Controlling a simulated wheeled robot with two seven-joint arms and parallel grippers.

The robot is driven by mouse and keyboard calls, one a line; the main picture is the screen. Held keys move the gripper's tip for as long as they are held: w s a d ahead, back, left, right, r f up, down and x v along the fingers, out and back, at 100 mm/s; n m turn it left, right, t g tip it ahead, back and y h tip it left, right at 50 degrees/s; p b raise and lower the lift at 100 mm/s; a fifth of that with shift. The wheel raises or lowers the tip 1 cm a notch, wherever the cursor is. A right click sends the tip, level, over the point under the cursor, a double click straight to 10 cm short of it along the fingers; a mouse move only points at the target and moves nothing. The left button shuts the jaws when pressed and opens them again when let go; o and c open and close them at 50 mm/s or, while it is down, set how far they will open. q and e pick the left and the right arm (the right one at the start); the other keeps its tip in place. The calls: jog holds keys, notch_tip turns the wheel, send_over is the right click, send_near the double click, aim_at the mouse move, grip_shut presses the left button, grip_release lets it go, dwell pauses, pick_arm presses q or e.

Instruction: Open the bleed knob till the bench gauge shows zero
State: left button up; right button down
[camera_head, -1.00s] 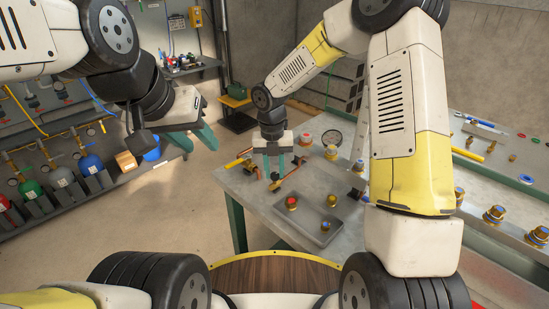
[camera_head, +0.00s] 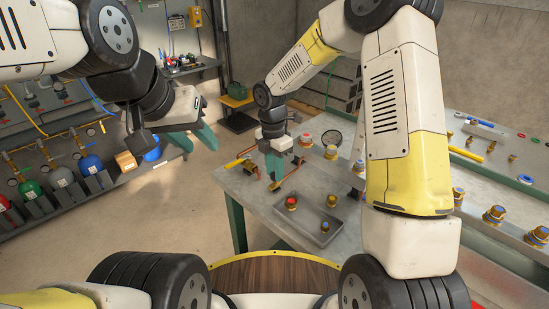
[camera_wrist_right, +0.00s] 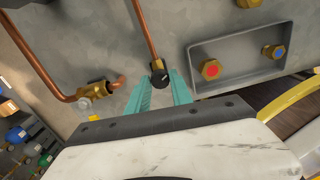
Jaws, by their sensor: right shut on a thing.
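A small black knob (camera_wrist_right: 160,79), which I take as the bleed knob, sits at the end of a copper pipe. In the right wrist view it lies between the green fingers of my right gripper (camera_wrist_right: 161,88), which is shut on it. In the head view my right gripper (camera_head: 274,166) points down over the bench's left part, and its fingers mostly hide the knob. A round dark-rimmed dial (camera_head: 331,138), likely the bench gauge, stands further back; its reading is too small to tell. My left gripper (camera_head: 194,140) hangs in the air to the left, open and empty.
The grey bench (camera_head: 240,184) carries a shallow tray (camera_head: 300,228) with a red-topped and a blue-topped brass fitting. A brass valve (camera_wrist_right: 95,90) on copper pipe sits left of the knob. Gas bottles (camera_head: 60,175) stand at the left wall. Open floor lies between.

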jog(key=m, duration=1.4)
jog(key=shift+m+y, duration=0.3)
jog(key=m, duration=0.4)
jog(key=shift+r+m, duration=0.1)
jog(key=shift+m, duration=0.2)
jog(key=m, duration=0.4)
jog(key=shift+d+m, duration=0.1)
jog(key=shift+m, duration=0.3)
jog(key=c, duration=1.1)
grip_release()
jog(key=shift+c, duration=0.2)
